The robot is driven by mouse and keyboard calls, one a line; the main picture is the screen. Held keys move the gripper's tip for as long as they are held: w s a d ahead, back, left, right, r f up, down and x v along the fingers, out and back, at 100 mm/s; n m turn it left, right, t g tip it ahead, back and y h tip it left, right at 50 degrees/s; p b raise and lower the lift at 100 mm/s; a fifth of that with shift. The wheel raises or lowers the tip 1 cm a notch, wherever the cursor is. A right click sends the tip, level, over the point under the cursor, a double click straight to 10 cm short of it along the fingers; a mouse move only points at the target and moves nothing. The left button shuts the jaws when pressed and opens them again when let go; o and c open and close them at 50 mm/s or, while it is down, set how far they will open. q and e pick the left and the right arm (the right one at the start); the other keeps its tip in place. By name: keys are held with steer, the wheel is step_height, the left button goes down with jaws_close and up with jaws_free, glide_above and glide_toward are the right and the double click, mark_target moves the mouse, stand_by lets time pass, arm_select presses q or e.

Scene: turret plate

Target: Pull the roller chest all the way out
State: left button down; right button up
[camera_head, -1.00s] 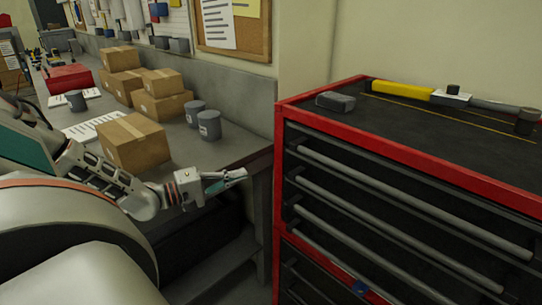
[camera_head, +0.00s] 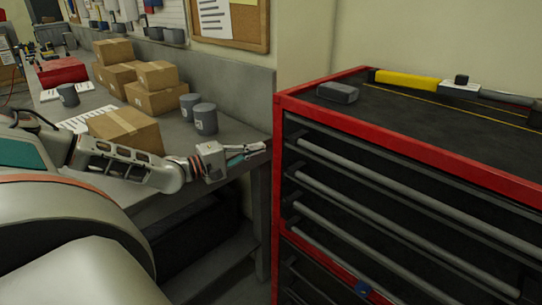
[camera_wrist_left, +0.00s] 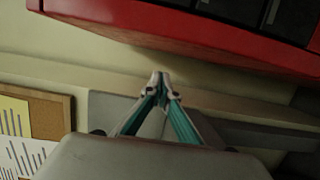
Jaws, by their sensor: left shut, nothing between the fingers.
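The roller chest (camera_head: 350,130) is a red-framed cabinet with dark drawers and long grey bar handles at the right of the head view. Its drawers look shut. Its red edge also shows at the top of the left wrist view (camera_wrist_left: 180,30). My left gripper (camera_head: 262,148) is shut and empty, just left of the chest's upper left front corner and apart from its handles. In the left wrist view the closed fingertips (camera_wrist_left: 160,80) point toward the wall below the red edge. My right gripper is not in view.
A grey workbench (camera_head: 235,95) runs along the wall left of the chest, with cardboard boxes (camera_head: 128,130), grey cups (camera_head: 205,118) and a red box (camera_head: 62,72) on it. A yellow-handled tool (camera_head: 408,80) and a grey block (camera_head: 338,92) lie on the chest top.

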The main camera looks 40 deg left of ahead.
arm_select(q)
steer(key=d, duration=0.2)
steer(key=w+d, duration=0.1)
steer(key=d, duration=0.1)
steer(key=shift+d+p, duration=0.2)
steer(key=shift+p, duration=0.15)
steer(key=shift+w+d, duration=0.1)
steer(key=shift+d, duration=0.05)
